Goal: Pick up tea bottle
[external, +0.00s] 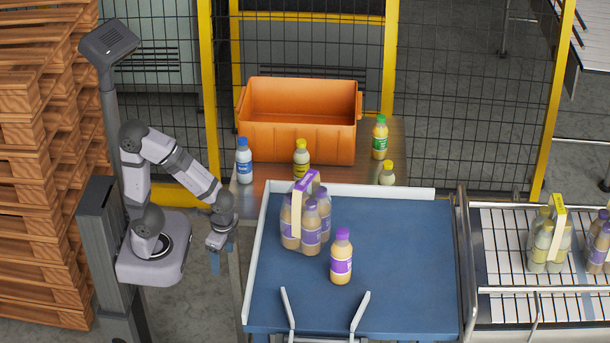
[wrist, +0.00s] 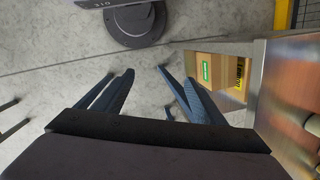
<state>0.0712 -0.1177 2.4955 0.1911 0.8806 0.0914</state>
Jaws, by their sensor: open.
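Several single bottles stand in the external view, and I cannot tell by a readable label which is the tea. A green-capped bottle (external: 380,138) with a green label stands right of the orange crate. A blue-capped bottle (external: 244,161) stands at the table's left. A yellow-capped bottle (external: 301,159) stands before the crate, and another yellow-capped bottle (external: 387,174) is partly hidden by the tray rim. A purple-capped bottle (external: 341,258) stands upright on the blue tray. My gripper (external: 215,262) hangs left of the table, open and empty; its spread fingers show in the wrist view (wrist: 146,72).
The orange crate (external: 300,142) sits at the back of the table. A purple-handled bottle pack (external: 306,218) stands on the blue tray (external: 400,270). More packs (external: 548,246) stand on the conveyor at right. Wire fencing is behind; stacked pallets (external: 45,190) stand left.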

